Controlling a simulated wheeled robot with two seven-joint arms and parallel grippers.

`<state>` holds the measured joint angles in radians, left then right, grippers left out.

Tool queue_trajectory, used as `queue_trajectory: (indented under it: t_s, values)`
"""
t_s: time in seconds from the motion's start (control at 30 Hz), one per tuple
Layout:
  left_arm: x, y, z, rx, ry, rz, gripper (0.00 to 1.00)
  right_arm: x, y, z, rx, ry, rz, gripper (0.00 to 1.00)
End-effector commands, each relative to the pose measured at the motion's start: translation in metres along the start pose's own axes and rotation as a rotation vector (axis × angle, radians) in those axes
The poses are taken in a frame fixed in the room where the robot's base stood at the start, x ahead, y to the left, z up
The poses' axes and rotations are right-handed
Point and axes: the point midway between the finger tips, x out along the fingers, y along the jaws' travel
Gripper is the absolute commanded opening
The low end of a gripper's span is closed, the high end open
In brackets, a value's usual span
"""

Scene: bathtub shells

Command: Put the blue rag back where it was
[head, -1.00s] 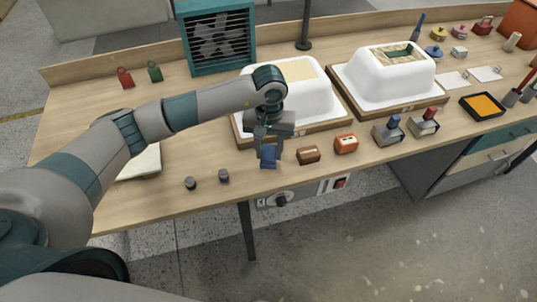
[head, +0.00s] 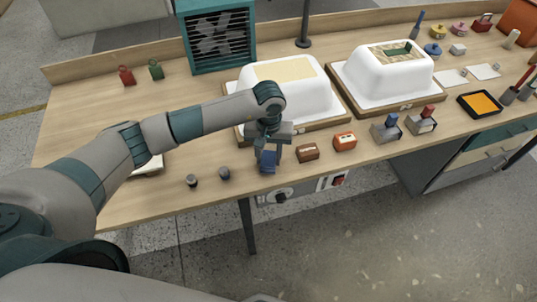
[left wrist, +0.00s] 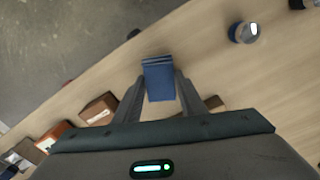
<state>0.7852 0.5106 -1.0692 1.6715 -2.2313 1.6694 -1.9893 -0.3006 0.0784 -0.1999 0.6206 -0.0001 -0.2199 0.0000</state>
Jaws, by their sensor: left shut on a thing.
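The blue rag (head: 267,163) is a small folded dark-blue piece near the front edge of the workbench. My left gripper (head: 268,152) points down and is shut on it. In the left wrist view the rag (left wrist: 158,78) sits between the two fingers (left wrist: 153,95), with its folded layers showing at the far end. I cannot tell whether its lower end touches the bench top. My right gripper is not in view.
Two small dark knobs (head: 225,173) stand left of the rag, a brown block (head: 307,152) and an orange block (head: 345,142) to its right. A white tub shell (head: 292,98) stands behind. The bench's left part (head: 80,130) is mostly clear.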

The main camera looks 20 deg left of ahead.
Motion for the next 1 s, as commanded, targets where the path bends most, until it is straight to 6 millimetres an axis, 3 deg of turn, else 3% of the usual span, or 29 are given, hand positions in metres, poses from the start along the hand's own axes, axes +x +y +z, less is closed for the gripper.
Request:
queue_trajectory:
  t_s: [0.27, 0.3, 0.37, 0.77, 0.87, 1.0]
  values:
    - [0.004, 0.0, 0.0, 0.0, 0.001, 0.0, 0.16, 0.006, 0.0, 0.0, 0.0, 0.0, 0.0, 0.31]
    - [0.003, 0.0, 0.0, 0.0, 0.0, 0.0, 0.44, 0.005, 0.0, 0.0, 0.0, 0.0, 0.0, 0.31]
    - [0.002, 0.0, 0.0, 0.0, 0.0, 0.0, 0.56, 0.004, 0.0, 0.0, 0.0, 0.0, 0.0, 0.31]
    - [0.001, 0.0, 0.0, 0.0, 0.0, 0.0, 0.56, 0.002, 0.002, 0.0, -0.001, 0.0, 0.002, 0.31]
    - [-0.003, 0.0, 0.0, 0.0, -0.001, 0.0, 0.56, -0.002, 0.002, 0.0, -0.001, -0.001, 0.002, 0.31]
    - [-0.015, 0.001, -0.001, 0.0, 0.003, 0.002, 0.56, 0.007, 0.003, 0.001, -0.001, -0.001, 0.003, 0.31]
